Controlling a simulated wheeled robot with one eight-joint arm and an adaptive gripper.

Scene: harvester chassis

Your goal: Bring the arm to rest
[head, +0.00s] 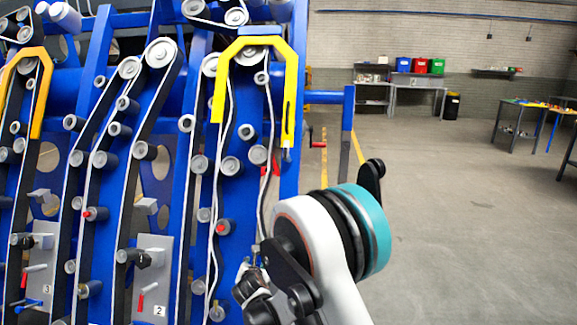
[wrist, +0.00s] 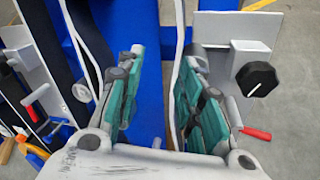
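My arm (head: 325,245) rises from the bottom middle of the head view, with a white link and a teal band, in front of the harvester chassis's right side. In the head view the gripper is largely hidden behind the arm. In the wrist view my gripper (wrist: 162,68) has its two teal-padded fingers spread apart, with no held object visible between them. The blue chassis (wrist: 151,100) and a pale belt edge (wrist: 179,35) show through the gap. A plate with a black knob (wrist: 257,79) and a red-handled lever (wrist: 256,133) lie right of the fingers.
The chassis's blue frame (head: 181,110), belts and rollers fill the head view's left half. A yellow guard (head: 219,95) stands above the arm. Plates with knobs and red levers (head: 150,288) sit lower left. Open grey floor (head: 450,220) lies right; tables (head: 525,106) stand farther back.

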